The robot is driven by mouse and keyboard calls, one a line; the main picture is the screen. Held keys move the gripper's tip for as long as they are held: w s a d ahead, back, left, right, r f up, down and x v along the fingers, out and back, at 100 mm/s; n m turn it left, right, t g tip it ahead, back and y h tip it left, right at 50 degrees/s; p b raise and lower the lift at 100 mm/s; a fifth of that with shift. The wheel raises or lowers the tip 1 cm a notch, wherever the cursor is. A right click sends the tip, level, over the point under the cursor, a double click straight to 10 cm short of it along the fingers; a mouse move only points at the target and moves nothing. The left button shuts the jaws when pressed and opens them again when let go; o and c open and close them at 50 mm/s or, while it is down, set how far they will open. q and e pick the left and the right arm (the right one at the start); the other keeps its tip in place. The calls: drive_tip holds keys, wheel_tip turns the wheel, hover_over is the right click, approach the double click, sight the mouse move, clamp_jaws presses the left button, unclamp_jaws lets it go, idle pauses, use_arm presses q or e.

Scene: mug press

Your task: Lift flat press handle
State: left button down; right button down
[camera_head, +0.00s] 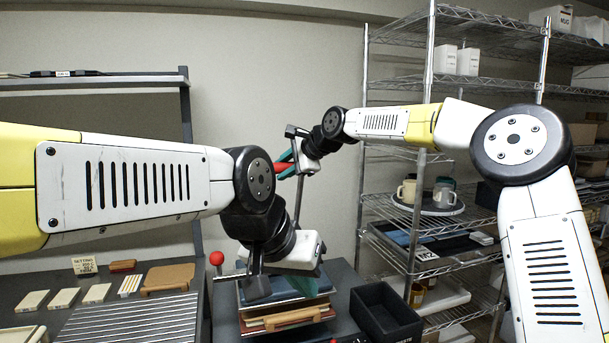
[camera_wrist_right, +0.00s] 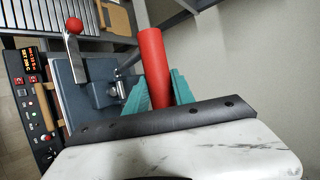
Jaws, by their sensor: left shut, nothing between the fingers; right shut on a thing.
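The flat press (camera_head: 268,325) stands on the dark bench at the lower middle of the head view. Its handle has a red grip (camera_wrist_right: 153,62), raised high above the press, with a thin rod running down behind my left arm. My right gripper (camera_wrist_right: 160,96) is shut around the red grip, with a teal finger on each side. In the head view the red grip (camera_head: 283,166) shows at my right fingertips. My left gripper (camera_head: 304,288) is low over the press, teal fingers shut and empty. Its wrist hides much of the press's upper part.
A red ball knob (camera_head: 216,258) stands up left of the press. A black bin (camera_head: 386,312) sits to its right. Several small tiles and a ribbed rack (camera_head: 130,322) lie on the left bench. A wire shelf with mugs (camera_head: 444,193) stands at right.

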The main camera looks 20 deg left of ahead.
drive_tip(key=shift+w+a+r, duration=0.1)
drive_tip(key=shift+w+r, duration=0.1)
drive_tip(key=shift+w, duration=0.1)
drive_tip(key=shift+r, duration=0.15)
drive_tip(key=c, duration=1.1)
unclamp_jaws()
drive_tip(key=shift+w+a, duration=0.1)
drive_tip(key=shift+w, duration=0.05)
drive_tip(key=v, duration=0.7)
drive_tip(key=shift+s+d+r, duration=0.1)
drive_tip(key=shift+s+d, duration=0.15)
drive_tip(key=shift+d, duration=0.1)
